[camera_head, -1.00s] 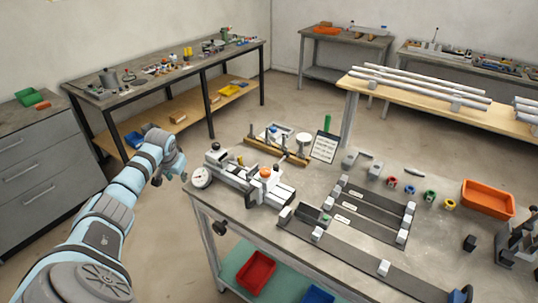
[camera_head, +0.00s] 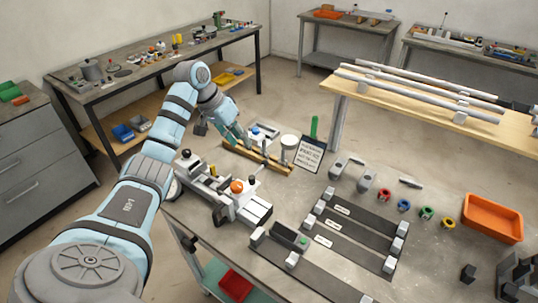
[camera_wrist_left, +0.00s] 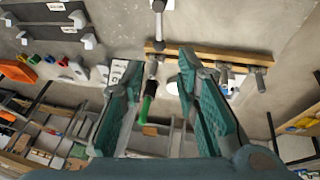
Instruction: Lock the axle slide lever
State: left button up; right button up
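A grey and white frame jig (camera_head: 207,184) sits on the near left of the bench. My left gripper (camera_head: 239,137) is beyond the jig, by a wooden rack (camera_head: 282,171) with several upright grey pieces. In the left wrist view the gripper (camera_wrist_left: 158,62) is open, with nothing held between its fingers. My right gripper is not in view.
Dark rails with grey blocks (camera_head: 350,231), several coloured rings and an orange tray (camera_head: 492,218) fill the right side. Bare bench lies between.

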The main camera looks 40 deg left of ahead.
pick_arm(q)
send_near(259, 171)
jog(key=w+f, duration=0.1)
jog(key=f, duration=0.1)
jog(key=x, duration=0.3)
jog(key=w+b+x, duration=0.1)
jog(key=x, duration=0.2)
jog(key=shift+w+a, duration=0.1)
jog(key=shift+w, duration=0.15)
jog(key=shift+s+r, duration=0.15)
jog(key=shift+s, duration=0.1)
grip_shut()
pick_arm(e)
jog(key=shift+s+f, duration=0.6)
